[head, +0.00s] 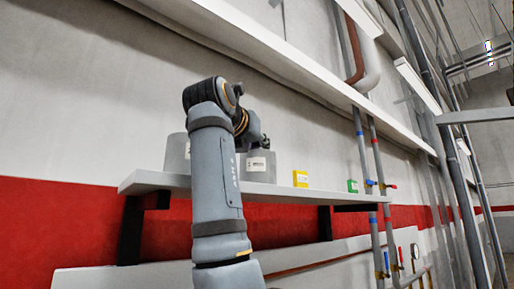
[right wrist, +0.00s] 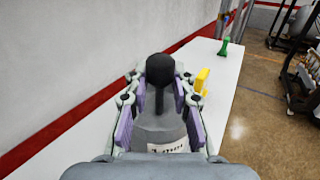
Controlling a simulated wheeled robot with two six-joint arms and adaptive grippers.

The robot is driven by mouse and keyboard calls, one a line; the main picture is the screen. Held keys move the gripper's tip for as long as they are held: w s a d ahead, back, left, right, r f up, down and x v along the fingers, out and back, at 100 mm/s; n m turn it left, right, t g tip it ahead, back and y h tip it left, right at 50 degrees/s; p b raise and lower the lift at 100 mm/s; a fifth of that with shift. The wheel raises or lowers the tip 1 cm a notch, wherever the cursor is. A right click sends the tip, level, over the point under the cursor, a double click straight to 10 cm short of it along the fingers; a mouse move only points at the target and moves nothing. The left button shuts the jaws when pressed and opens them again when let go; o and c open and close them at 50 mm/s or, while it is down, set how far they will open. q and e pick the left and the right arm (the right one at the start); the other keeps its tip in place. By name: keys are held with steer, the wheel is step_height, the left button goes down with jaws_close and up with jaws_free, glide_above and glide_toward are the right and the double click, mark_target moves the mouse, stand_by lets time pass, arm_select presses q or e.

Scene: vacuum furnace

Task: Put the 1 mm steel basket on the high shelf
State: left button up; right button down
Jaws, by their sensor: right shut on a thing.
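A grey basket (head: 262,168) with a white label sits at the high white shelf (head: 150,181), just right of my arm in the head view. In the right wrist view the basket (right wrist: 155,133) shows a label that seems to read 1 mm, and a dark knob handle (right wrist: 160,68) stands between the fingers. My right gripper (right wrist: 160,88) is shut on this basket by its handle. In the head view the fingers are mostly hidden behind my arm. The basket appears to stand on the shelf, but its contact is hard to tell. My left gripper is not in view.
Another grey vessel (head: 177,153) stands on the shelf left of my arm, partly hidden. Pipes with valves (head: 375,187) run past the shelf's right end.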

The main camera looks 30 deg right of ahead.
steer(key=shift+s+a+r, duration=0.1)
steer(key=shift+s+a, duration=0.1)
steer(key=shift+a, duration=0.1)
steer(key=shift+s+a, duration=0.1)
steer(key=shift+s, duration=0.05)
steer(key=shift+f+b, duration=0.2)
steer(key=shift+b, duration=0.1)
steer(key=c, duration=1.1)
jaws_free()
steer(key=shift+c, duration=0.2)
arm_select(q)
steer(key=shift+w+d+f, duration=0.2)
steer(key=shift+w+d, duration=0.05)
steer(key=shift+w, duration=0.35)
